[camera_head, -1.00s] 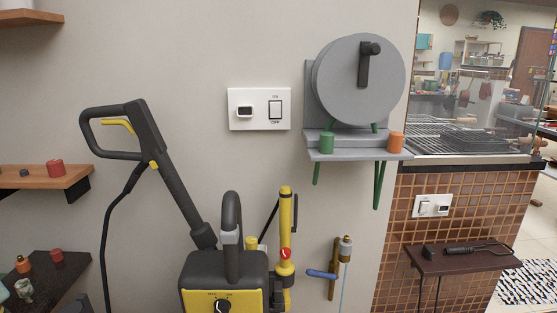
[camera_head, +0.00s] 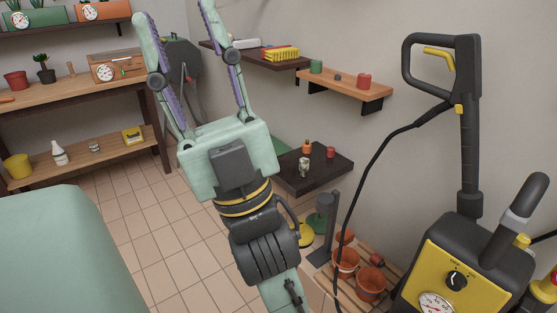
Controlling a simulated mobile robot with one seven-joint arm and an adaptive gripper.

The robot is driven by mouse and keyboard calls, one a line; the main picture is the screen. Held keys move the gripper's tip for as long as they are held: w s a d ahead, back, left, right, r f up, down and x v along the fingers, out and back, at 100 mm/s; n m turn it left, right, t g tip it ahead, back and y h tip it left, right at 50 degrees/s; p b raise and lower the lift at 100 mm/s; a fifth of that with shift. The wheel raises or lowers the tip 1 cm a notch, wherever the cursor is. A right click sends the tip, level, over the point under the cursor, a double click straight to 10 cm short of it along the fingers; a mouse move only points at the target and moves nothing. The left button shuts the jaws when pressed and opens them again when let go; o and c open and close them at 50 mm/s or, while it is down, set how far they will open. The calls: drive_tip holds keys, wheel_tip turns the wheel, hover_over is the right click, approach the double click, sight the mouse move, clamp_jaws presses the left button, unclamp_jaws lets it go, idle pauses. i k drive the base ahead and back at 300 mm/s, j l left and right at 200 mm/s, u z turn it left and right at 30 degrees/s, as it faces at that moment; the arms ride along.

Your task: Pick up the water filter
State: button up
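My gripper (camera_head: 174,10) is open and empty, with its two long pale green fingers spread and pointing up in the picture. I cannot name the water filter with certainty. A small clear and brass-coloured piece (camera_head: 304,167) stands on the dark low wall shelf (camera_head: 318,180), to the right of my gripper's body and apart from it. Beside it on that shelf are a small orange-topped piece (camera_head: 307,147) and a red cap-like piece (camera_head: 330,152). They are too small to identify surely.
A yellow and black pressure washer (camera_head: 470,260) with a hose stands at the right. Clay pots (camera_head: 370,283) sit on a slatted stand below. A wooden shelf (camera_head: 345,83) and a workbench (camera_head: 70,90) hold more objects. Tiled floor (camera_head: 140,225) is open at the left.

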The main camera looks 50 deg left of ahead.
sight(304, 162)
drive_tip(key=i+u, duration=0.1)
drive_tip(key=u, duration=1.4)
drive_tip(key=i+l, duration=0.4)
drive_tip(key=i+l+u, duration=0.1)
drive_tip(key=i+l, duration=0.3)
drive_tip(key=l, duration=0.2)
